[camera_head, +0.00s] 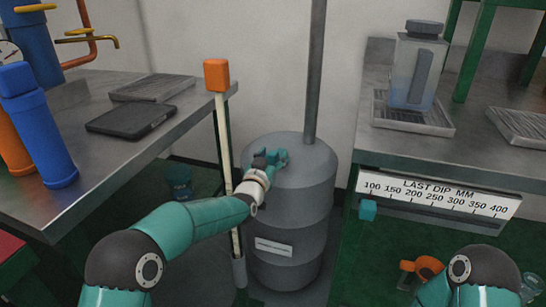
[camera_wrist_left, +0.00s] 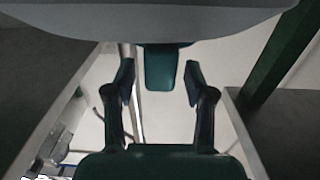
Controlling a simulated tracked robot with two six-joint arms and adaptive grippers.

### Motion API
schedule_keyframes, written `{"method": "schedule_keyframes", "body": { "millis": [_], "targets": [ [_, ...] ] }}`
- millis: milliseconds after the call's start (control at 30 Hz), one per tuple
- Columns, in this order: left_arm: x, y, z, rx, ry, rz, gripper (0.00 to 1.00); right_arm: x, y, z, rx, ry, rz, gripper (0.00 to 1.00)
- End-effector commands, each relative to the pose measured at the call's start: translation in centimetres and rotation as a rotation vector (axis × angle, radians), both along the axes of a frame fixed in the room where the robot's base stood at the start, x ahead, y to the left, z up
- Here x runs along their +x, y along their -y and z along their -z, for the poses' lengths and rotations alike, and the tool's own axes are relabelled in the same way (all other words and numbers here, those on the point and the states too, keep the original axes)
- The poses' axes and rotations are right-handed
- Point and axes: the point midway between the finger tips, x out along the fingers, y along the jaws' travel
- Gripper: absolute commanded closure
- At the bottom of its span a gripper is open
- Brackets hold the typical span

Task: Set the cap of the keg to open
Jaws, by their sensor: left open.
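The keg (camera_head: 290,225) is a grey ribbed drum standing on the floor between the two benches, with a pale label on its front. My left gripper (camera_head: 270,157) is at the keg's top, its fingers small and hard to make out in the head view. In the left wrist view my left gripper (camera_wrist_left: 160,82) is open, its two dark fingers apart. A teal tab (camera_wrist_left: 161,68) shows between and beyond the fingers, below a large grey curved surface. I cannot tell whether this tab is the cap. The cap is not clear in the head view. My right gripper is out of view.
A grey pipe (camera_head: 316,75) rises behind the keg. An orange-topped pale rod (camera_head: 217,76) stands left of the keg, close to my left arm. Metal benches flank the keg; a clear bottle (camera_head: 415,70) stands on a right-hand tray. A teal cube (camera_head: 368,210) shows below the scale.

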Motion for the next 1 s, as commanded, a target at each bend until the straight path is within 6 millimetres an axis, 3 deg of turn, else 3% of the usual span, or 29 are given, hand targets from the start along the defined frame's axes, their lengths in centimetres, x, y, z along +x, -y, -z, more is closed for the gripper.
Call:
{"method": "schedule_keyframes", "body": {
  "millis": [433,767,1000],
  "targets": [
    [0.71,0.28,0.0,0.0,-0.001,0.001,0.46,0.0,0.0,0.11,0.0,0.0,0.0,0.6],
    [0.7,0.25,0.0,0.0,0.0,0.0,0.99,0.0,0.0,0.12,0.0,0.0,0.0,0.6],
    [0.7,0.22,-0.01,0.0,0.0,0.0,1.0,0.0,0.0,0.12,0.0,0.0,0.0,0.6]
  ]
}}
